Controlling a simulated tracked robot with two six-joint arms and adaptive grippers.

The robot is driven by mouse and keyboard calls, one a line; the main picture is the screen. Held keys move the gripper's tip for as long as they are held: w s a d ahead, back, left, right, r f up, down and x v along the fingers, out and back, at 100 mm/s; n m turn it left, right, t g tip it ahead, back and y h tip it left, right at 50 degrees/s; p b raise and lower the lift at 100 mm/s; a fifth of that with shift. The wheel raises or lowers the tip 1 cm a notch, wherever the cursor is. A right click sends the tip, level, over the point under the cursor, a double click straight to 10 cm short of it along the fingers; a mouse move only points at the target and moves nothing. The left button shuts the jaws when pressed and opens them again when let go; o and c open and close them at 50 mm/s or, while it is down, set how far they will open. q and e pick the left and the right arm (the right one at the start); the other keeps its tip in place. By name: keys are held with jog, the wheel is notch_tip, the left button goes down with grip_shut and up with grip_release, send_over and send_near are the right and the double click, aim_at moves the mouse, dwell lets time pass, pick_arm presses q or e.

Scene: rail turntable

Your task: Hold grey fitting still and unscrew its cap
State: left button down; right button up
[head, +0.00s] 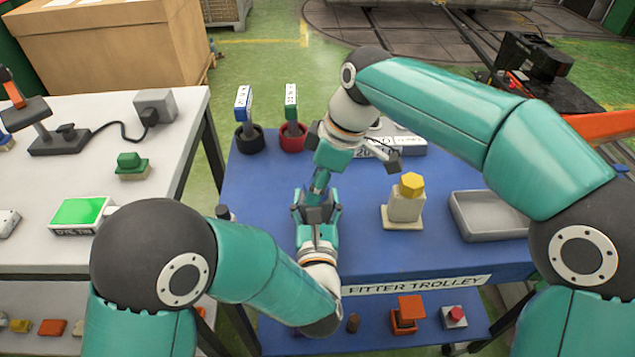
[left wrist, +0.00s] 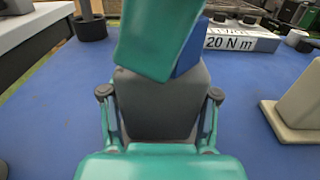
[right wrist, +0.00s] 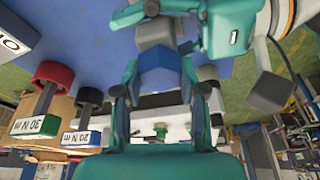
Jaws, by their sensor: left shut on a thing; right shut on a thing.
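The grey fitting (head: 316,213) stands over the blue trolley top, between the fingers of my left gripper (head: 317,209). It shows as a dark grey block in the left wrist view (left wrist: 160,100), with the fingers closed on both sides. Its blue cap (left wrist: 190,55) sits at its top, partly hidden behind my right gripper. My right gripper (head: 320,181) comes from above and is shut on the cap, which also shows between its fingers in the right wrist view (right wrist: 158,60). I cannot tell how far the cap is turned.
A pale fitting with a yellow cap (head: 405,205) stands to the right on the trolley (head: 365,255). A grey tray (head: 488,216) lies further right. Torque tools stand in a black holder (head: 249,138) and a red holder (head: 292,137) behind. A white table (head: 150,185) is at left.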

jog(key=shift+n+g, duration=0.4)
jog(key=shift+n, duration=1)
jog(key=shift+f, duration=0.1)
jog(key=shift+n+g, duration=0.4)
jog(key=shift+n, duration=0.6)
jog(key=n+g, duration=0.1)
jog(key=n, duration=0.3)
jog(key=o, duration=1.3)
jog(key=shift+w, duration=0.1)
jog(key=shift+o, duration=0.2)
